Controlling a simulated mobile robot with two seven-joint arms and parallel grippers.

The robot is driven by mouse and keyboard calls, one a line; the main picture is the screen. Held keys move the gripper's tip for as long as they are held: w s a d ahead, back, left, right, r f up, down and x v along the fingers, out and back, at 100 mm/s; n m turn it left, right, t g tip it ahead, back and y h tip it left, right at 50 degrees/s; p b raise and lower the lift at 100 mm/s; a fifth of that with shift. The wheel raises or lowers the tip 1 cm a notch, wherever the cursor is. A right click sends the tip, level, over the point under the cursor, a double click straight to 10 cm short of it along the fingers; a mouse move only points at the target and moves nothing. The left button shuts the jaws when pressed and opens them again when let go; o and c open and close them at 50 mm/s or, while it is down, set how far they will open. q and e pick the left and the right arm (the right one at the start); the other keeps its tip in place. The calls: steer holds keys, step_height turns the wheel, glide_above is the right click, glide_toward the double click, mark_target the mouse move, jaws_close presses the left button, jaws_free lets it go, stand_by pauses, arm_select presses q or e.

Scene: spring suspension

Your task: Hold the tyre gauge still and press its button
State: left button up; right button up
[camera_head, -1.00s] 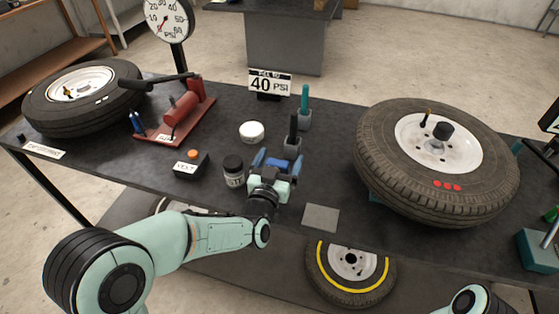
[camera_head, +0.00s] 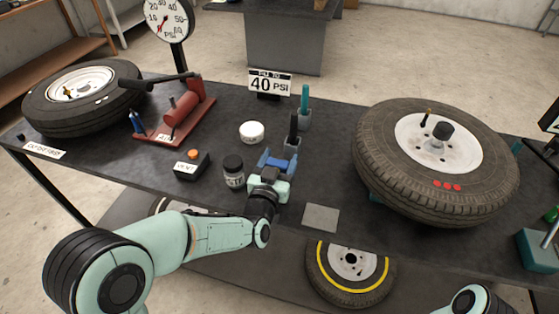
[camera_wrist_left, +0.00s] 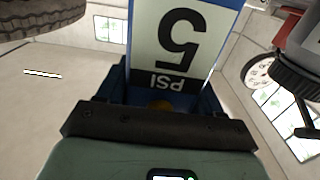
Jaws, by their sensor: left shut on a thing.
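The blue tyre gauge (camera_head: 277,161) is in my left gripper (camera_head: 272,172), above the dark workbench near its front edge. In the left wrist view the gauge's white face (camera_wrist_left: 182,40) shows a large 5 and PSI upside down. My left gripper (camera_wrist_left: 160,92) is shut on the gauge, with its dark blue fingers on either side of the body. A small patch of yellow-orange (camera_wrist_left: 162,104), perhaps the button, shows low between the fingers and is mostly hidden. My right gripper is out of view.
A dark jar (camera_head: 233,171) stands close left of the gripper. A black box with an orange knob (camera_head: 192,164), a white round tin (camera_head: 251,132) and upright tools in holders (camera_head: 293,135) are nearby. A large tyre (camera_head: 440,160) lies to the right; a grey pad (camera_head: 321,218) lies in front.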

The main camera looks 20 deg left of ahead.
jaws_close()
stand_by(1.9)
